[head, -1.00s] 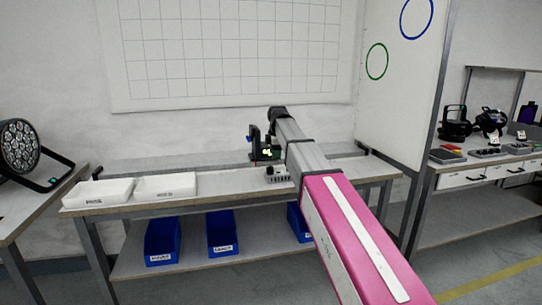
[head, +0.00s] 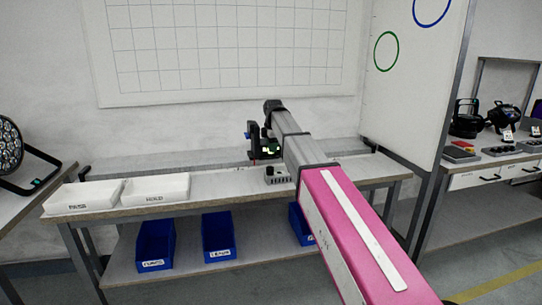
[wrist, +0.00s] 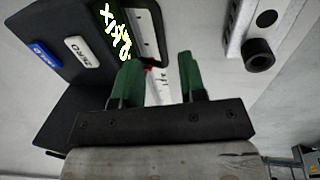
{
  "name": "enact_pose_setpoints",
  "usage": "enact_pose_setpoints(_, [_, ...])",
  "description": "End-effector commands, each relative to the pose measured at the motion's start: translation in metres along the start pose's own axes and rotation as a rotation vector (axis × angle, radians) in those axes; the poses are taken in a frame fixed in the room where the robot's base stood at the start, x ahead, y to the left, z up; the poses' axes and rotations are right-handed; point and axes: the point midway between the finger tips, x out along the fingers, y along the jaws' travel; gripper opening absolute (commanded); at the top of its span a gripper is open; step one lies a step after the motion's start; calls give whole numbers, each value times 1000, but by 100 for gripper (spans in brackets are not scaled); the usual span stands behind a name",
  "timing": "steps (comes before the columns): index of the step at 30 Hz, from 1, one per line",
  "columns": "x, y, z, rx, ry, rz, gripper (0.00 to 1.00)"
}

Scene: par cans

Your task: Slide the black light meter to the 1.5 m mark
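The black light meter (wrist: 75,60) fills the upper left of the wrist view, with a lit yellow-green display (wrist: 116,32), a white ZERO button and a blue button. In the head view the dark meter (head: 253,133) is at the far end of my arm above the bench, partly mixed with the gripper's dark shape. My gripper (wrist: 160,75) has two green fingers apart, beside the meter's right edge. Between them I see a pale strip with a red mark and small, unclear lettering. I cannot tell whether a finger touches the meter. The 1.5 m mark is not readable.
A bench (head: 215,186) carries two white trays, PASS (head: 84,196) and HOLD (head: 155,188), and a small grey box (head: 278,175). Blue bins (head: 218,237) stand on its lower shelf. A white panel (head: 420,80) with drawn circles rises at right. A par can (head: 10,147) is at left.

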Motion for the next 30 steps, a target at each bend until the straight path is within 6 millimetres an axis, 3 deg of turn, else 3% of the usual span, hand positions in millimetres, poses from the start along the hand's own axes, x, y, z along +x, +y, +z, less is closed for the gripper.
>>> enact_pose_setpoints(3, [21, 0, 0, 0, 0, -1, 38])
enact_pose_setpoints(9, [43, 0, 0, 0, 0, 0, 38])
enact_pose_setpoints(21, [50, 0, 0, 1, 0, 1, 38])
enact_pose_setpoints(22, [50, 0, 0, 1, 0, 1, 35])
enact_pose_setpoints(25, [50, 0, 0, 1, 0, 1, 2])
enact_pose_setpoints(30, [50, 0, 0, 1, 0, 0, 0])
